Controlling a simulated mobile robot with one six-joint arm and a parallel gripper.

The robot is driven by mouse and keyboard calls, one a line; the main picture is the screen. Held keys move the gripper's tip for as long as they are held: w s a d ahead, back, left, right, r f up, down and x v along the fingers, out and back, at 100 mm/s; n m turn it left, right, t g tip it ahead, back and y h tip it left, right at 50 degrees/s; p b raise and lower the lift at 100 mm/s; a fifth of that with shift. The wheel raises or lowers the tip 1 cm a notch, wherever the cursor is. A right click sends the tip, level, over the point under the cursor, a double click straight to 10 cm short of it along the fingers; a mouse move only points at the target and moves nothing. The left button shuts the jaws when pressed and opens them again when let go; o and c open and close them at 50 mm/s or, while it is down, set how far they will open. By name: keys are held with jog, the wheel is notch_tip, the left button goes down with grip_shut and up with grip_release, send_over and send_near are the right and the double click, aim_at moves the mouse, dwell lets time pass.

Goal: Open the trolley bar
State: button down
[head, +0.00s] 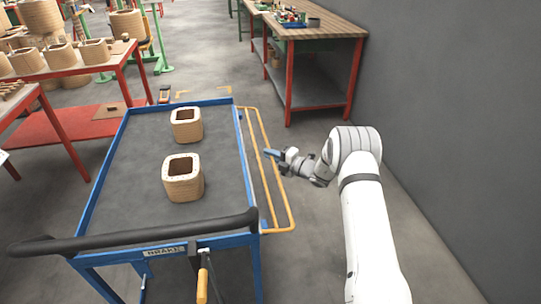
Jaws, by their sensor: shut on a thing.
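The blue trolley (120,129) stands in the centre with a grey top. The yellow trolley bar (285,200) is a long looped rail along the trolley's right side, sticking out to the right of the blue frame. My gripper (270,154) reaches in from the right and is shut on the outer rail of the bar, toward its far half. The fingertips are small, and the exact contact is hard to see. Two tan square coils, a near one (182,180) and a far one (187,128), stand upright on the trolley top.
A black push handle (130,236) crosses the trolley's near end, above a brake label and a yellow-gripped lever (202,284). A red-legged workbench (318,30) stands behind right, beside a grey wall (450,90). A red table (75,70) with coils stands left.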

jog(key=shift+r+n+h+p, duration=0.4)
jog(key=shift+r+p, duration=0.25)
jog(key=shift+r, duration=0.4)
jog(key=c, duration=1.5)
grip_release()
jog(key=v, duration=0.8)
jog(key=shift+w, duration=0.1)
